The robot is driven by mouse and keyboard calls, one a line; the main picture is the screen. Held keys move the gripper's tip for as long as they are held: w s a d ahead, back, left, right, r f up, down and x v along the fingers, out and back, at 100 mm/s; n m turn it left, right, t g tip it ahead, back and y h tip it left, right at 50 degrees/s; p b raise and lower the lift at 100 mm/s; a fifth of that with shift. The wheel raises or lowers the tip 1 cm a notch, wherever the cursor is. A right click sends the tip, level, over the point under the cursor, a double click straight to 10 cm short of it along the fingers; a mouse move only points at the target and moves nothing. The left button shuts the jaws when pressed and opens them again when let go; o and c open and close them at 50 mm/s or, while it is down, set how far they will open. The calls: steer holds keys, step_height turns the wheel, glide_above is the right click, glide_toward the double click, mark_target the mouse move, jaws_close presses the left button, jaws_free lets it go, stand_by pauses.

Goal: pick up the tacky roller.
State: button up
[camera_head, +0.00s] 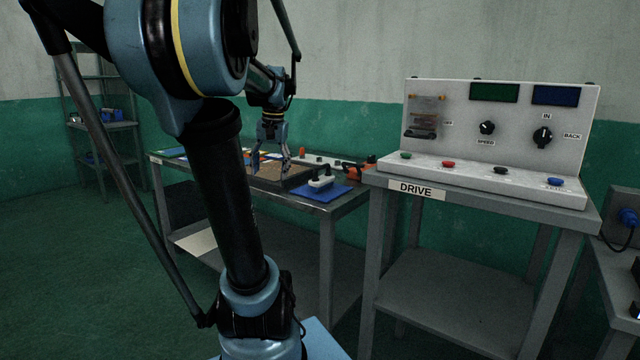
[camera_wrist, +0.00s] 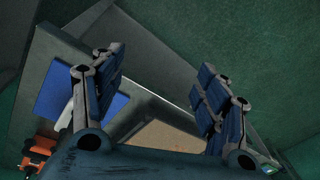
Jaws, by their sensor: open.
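My gripper (camera_head: 271,155) is open and empty above the far workbench, over a brown-floored tray (camera_head: 262,172). In the wrist view its two blue-padded fingers (camera_wrist: 160,65) are spread, with bench edge and floor between them. A white piece with dark tops (camera_head: 320,183) lies on a blue mat (camera_head: 333,193) to the right of my gripper; I cannot tell whether it is the tacky roller. In the wrist view the mat (camera_wrist: 50,90) lies left of the fingers, and the left finger partly hides a pale piece there.
An orange device (camera_head: 357,172) sits at the bench's right end, by the mat. A control panel (camera_head: 500,130) stands on the DRIVE table (camera_head: 470,198) at right. Shelves (camera_head: 105,125) stand at back left. Open floor lies left of the bench.

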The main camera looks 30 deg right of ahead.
steer(key=w+d+r+m, duration=0.3)
steer(key=d+r, duration=0.2)
steer(key=d, duration=0.6)
steer(key=m, duration=0.2)
glide_toward(323, 178)
steer(key=f, duration=0.1)
steer(key=w+f, duration=0.1)
steer(key=f, duration=0.3)
steer(key=shift+w+a, duration=0.15)
steer(key=shift+w, duration=0.15)
steer(key=shift+w+f, duration=0.15)
steer(key=shift+f, duration=1.15)
steer(key=shift+w+f, duration=0.15)
steer(key=shift+f, duration=1.2)
steer(key=c, duration=1.3)
